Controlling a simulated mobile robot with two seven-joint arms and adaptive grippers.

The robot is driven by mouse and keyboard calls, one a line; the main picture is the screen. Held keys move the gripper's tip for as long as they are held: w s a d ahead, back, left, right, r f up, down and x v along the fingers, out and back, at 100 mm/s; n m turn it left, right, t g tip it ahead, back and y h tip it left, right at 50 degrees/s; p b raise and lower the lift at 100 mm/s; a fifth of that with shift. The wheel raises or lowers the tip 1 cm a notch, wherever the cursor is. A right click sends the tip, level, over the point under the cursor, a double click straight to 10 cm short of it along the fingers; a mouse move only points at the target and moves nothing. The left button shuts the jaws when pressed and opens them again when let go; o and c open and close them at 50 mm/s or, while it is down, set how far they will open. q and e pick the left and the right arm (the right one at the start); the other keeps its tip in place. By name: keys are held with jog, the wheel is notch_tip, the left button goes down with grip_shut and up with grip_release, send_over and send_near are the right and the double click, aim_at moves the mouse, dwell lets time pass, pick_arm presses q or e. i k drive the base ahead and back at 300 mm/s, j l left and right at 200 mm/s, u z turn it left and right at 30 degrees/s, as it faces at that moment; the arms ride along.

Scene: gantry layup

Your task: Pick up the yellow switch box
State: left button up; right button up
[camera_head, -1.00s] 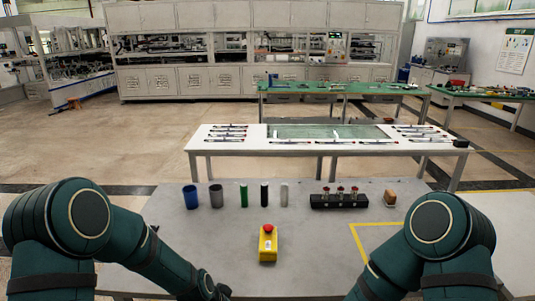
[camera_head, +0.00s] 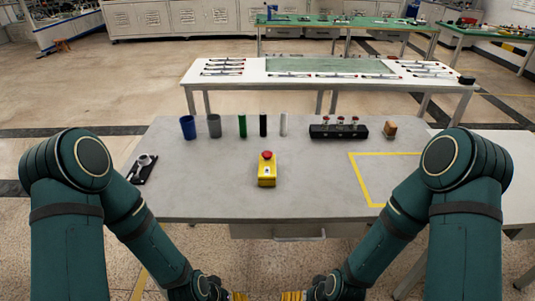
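The yellow switch box (camera_head: 267,175) stands upright on the grey table (camera_head: 220,190), near the middle, with a red button on top. My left gripper (camera_head: 238,296) and my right gripper (camera_head: 294,296) are at the bottom edge of the view, in front of the table and well short of the box. Only small yellow parts of them show and the rest is cut off, so I cannot tell whether they are open or shut. Neither touches the box.
Behind the box stand a blue cup (camera_head: 188,127), a grey cup (camera_head: 214,126), several slim cylinders, a black block (camera_head: 338,131) with red-topped parts and a brown block (camera_head: 390,129). A black tool holder (camera_head: 145,169) lies left. A yellow-taped area (camera_head: 368,182) at right is empty.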

aim_at(266, 176)
jog(key=z, duration=1.35)
jog(key=j+z, duration=0.15)
jog(key=z, duration=0.2)
jog(key=j+z, duration=0.1)
jog(key=z, duration=0.3)
jog(key=k+j+z, duration=0.1)
jog(key=z, duration=0.25)
jog(key=k+j, duration=0.15)
jog(key=j, duration=0.15)
jog(key=k+j, duration=0.15)
jog(key=j, duration=0.15)
jog(key=k+j, duration=0.15)
jog(key=j, duration=0.1)
